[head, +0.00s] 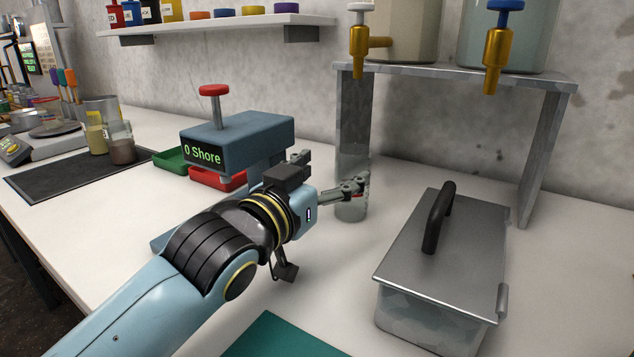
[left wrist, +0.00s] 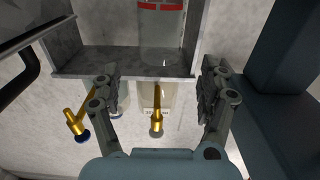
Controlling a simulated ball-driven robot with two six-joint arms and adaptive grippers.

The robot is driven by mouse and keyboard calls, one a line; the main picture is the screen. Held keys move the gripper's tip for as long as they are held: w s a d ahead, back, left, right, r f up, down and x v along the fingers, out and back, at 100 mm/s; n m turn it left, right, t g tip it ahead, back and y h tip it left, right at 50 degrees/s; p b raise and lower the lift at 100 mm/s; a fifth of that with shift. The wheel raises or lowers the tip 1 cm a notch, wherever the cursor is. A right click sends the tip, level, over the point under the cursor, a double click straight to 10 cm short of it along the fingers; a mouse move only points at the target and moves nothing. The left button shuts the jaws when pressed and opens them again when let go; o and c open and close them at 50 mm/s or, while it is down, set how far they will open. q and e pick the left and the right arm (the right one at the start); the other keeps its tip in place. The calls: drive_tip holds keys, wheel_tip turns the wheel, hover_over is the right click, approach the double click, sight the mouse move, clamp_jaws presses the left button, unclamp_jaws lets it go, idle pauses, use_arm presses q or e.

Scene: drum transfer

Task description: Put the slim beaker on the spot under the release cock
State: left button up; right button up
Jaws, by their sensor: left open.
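The slim beaker is a clear glass cylinder (head: 351,212) standing upright on the white bench, in front of the stand's left leg. In the left wrist view the glass (left wrist: 162,35) shows at top middle, with red bands. My left gripper (head: 360,186) is open at the beaker. In the left wrist view its two fingers (left wrist: 160,75) show either side of the glass, apart from it in the picture; depth is unclear. Two brass cocks hang from tanks above the stand: one white-topped (head: 358,45), one blue-topped (head: 494,55). No marked spot is clearly visible. My right gripper is not seen.
The grey metal stand (head: 470,68) carries the tanks. A lidded metal box (head: 445,245) with a black handle stands at right. A Shore tester (head: 240,130) and red tray (head: 210,180) are behind my arm. A teal mat (head: 285,340) lies in front.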

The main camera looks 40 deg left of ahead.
use_arm(q)
drive_tip(key=s, duration=0.3)
drive_tip(key=shift+s+d, duration=0.1)
drive_tip(key=shift+s, duration=0.3)
